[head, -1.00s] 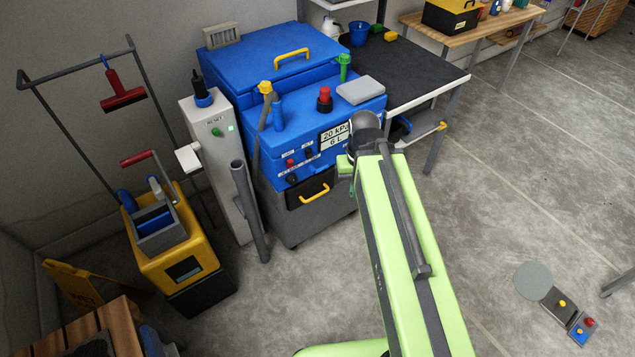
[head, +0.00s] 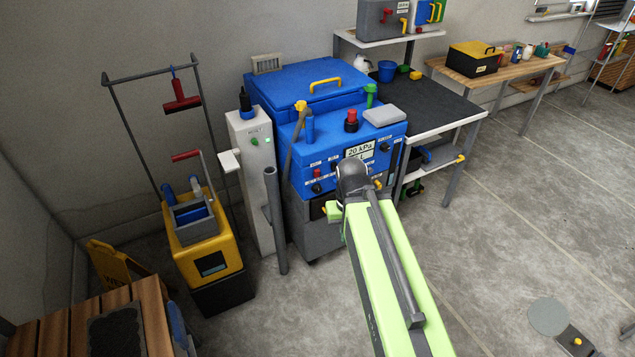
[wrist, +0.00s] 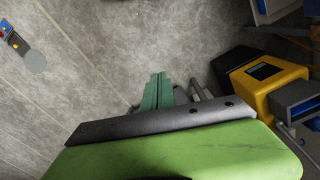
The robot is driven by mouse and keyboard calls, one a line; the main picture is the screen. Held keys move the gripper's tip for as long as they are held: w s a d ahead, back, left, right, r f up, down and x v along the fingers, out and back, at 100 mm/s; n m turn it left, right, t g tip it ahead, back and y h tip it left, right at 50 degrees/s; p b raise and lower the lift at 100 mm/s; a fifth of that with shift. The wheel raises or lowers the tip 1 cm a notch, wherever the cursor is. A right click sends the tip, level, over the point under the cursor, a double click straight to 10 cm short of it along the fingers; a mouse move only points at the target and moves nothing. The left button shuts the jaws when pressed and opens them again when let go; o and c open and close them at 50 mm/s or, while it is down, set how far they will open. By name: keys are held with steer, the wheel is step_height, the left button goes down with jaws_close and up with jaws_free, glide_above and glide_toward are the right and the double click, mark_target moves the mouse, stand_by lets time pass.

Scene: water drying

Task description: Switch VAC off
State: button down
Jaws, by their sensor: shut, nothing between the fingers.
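A blue machine (head: 318,132) with a grey lower part stands against the back wall in the head view. Its front panel has a small red control (head: 317,173), a black control beside it (head: 335,165) and a dark knob below (head: 317,188). Their labels are too small to read, so I cannot tell which is VAC or its position. A display (head: 360,150) reads 20 kPa. My arm's dark end joint overlaps the panel's lower right in the picture. My gripper (wrist: 158,90) shows in the wrist view, green fingers together and empty, over bare floor and apart from the panel.
A grey cabinet (head: 250,160) with a green button and an upright grey pipe (head: 275,220) stand left of the machine. A yellow bucket unit (head: 205,250) stands farther left. A black-topped table (head: 430,105) stands right. The floor at right is mostly clear.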

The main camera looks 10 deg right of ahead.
steer(key=w+d+f+n+t+h+b, duration=0.25)
steer(key=w+d+t+b, duration=0.2)
steer(key=w+b, duration=0.3)
steer(key=w+d+f+n+t+h+b, duration=0.1)
steer(key=w+d+f+t+b, duration=0.4)
steer(key=b, duration=0.3)
steer(key=w+d+f+n+t+h+b, duration=0.1)
steer(key=w+d+f+t+h+b, duration=0.15)
steer(key=w+d+b, duration=0.4)
steer(key=w+a+f+n+t+y+b, duration=0.1)
steer(key=a+n+t+y+b, duration=0.2)
steer(key=a+n+y+b, duration=0.3)
steer(key=w+a+f+n+t+y+b, duration=0.2)
steer(key=a+n+t+y+b, duration=0.2)
steer(key=n+b, duration=0.7)
steer(key=a+y+b, duration=0.2)
steer(key=y, duration=0.1)
steer(key=shift+a+b, duration=0.2)
steer(key=shift+b, duration=0.1)
steer(key=shift+w+r+n, duration=0.1)
steer(key=shift+w+n, duration=0.05)
steer(key=shift+n, duration=0.1)
